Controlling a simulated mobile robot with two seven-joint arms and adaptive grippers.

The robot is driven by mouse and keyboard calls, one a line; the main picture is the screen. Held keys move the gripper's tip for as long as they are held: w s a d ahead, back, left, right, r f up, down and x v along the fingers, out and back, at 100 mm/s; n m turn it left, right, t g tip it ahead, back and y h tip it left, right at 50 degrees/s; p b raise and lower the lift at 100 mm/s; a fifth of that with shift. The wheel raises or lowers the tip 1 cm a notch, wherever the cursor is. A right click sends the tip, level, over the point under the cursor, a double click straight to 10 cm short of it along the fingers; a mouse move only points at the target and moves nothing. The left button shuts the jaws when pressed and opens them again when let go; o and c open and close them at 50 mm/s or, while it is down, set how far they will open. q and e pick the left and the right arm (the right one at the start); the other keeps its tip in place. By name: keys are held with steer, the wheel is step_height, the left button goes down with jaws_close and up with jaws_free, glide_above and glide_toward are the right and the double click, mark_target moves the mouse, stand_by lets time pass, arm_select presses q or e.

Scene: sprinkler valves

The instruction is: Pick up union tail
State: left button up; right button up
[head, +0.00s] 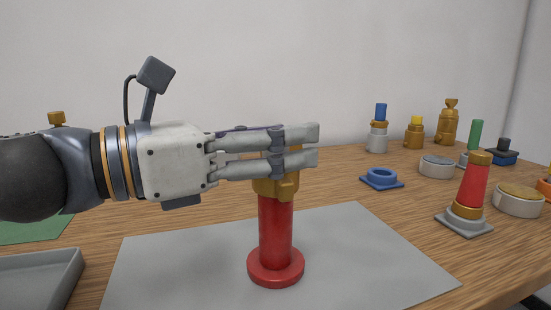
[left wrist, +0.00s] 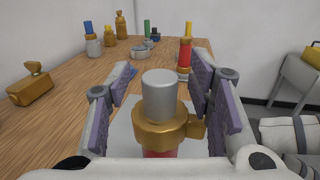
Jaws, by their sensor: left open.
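A red post (head: 275,232) stands upright on a round red base on the grey mat (head: 180,265). A brass fitting (head: 277,187) with a side lug sits on top of the post. In the left wrist view a plain silver cylinder (left wrist: 159,95) rises from the brass fitting (left wrist: 158,134); I cannot tell for sure which piece is the union tail. In the head view the fingers hide the cylinder. My right gripper is not in view.
A grey tray (head: 45,280) and green mat (head: 28,232) lie at the left. A brass part (left wrist: 30,88) lies left in the wrist view.

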arm_select(q)
jaws_close()
steer(key=shift+r, duration=0.1)
